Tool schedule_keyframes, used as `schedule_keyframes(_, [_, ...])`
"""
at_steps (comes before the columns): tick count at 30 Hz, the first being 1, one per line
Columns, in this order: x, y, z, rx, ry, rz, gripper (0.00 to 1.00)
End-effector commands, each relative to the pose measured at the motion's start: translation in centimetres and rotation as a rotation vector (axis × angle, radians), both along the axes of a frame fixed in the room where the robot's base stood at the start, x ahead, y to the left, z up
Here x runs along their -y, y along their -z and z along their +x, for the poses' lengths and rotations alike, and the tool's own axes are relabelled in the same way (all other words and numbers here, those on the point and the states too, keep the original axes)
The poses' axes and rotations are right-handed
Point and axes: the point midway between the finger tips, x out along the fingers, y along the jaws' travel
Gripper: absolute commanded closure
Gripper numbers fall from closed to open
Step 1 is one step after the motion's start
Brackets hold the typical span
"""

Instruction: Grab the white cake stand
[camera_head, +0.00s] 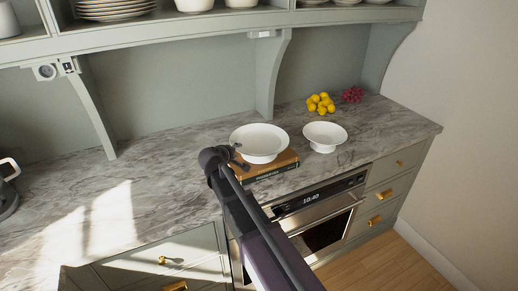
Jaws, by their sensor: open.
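Two white footed dishes stand on the marble counter. The larger, wide and shallow one, a white cake stand (260,137), rests upright on a stack of books or boards (270,168). A smaller white footed dish (324,131) stands to its right, directly on the counter. My gripper (238,157) is open at the left front of the larger dish, close to its rim. I cannot tell whether it touches the rim. Nothing shows between its fingers. My arm comes up from the bottom of the view and hides part of the counter front.
Yellow fruit (320,103) and red grapes (352,95) lie behind the smaller dish. A shelf (200,25) with plates and bowls overhangs the counter (150,190), with brackets below. A dark appliance (8,190) stands at the far left. The counter's left middle is clear.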

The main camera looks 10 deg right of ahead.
Motion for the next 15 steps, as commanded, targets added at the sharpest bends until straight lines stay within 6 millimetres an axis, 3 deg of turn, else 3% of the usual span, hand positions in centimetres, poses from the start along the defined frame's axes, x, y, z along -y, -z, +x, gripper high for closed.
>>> schedule_keyframes(6, [1.1,1.3,2.1,0.000,0.000,0.001,0.46])
schedule_keyframes(15, [1.5,1.4,2.6,0.000,-0.001,0.000,0.46])
